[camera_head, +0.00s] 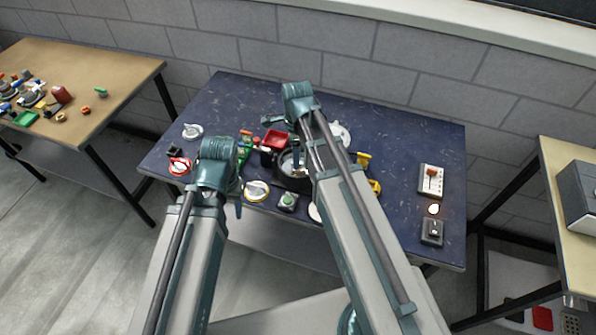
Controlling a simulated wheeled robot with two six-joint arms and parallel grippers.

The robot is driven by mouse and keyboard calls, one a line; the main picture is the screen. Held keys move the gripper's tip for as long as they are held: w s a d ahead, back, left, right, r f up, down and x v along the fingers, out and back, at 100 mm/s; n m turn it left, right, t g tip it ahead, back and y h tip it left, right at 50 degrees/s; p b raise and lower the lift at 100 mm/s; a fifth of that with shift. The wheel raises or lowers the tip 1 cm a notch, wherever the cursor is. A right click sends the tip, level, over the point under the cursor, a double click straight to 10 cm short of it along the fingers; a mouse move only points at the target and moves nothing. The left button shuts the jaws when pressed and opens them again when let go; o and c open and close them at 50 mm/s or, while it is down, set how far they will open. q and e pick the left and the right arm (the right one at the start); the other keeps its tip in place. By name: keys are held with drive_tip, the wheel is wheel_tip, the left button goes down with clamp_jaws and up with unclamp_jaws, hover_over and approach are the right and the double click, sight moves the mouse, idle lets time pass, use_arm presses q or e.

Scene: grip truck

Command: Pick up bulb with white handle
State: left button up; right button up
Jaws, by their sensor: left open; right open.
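A small glowing white-orange round thing (433,209), which looks like a bulb, sits on the right part of the dark blue table (390,130). Its handle is too small to make out. My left gripper (238,204) is over the left-front part of the table, largely hidden by its own wrist, and open. My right gripper (298,158) is open above a dark round pot-like thing (285,172) near the table's middle. Both grippers are well left of the bulb-like thing. My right arm hides part of the table.
A switch box with a red-orange lever (431,181) and a dark switch box (432,231) flank the bulb-like thing. A red bin (274,138), a red-and-white round part (179,165) and several parts crowd the left and middle. A brick wall stands behind.

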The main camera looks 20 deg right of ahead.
drive_tip(key=f+b, duration=0.5)
drive_tip(key=shift+w+d+f, duration=0.1)
drive_tip(key=shift+w+d, duration=0.1)
drive_tip(key=shift+w, duration=0.05)
clamp_jaws()
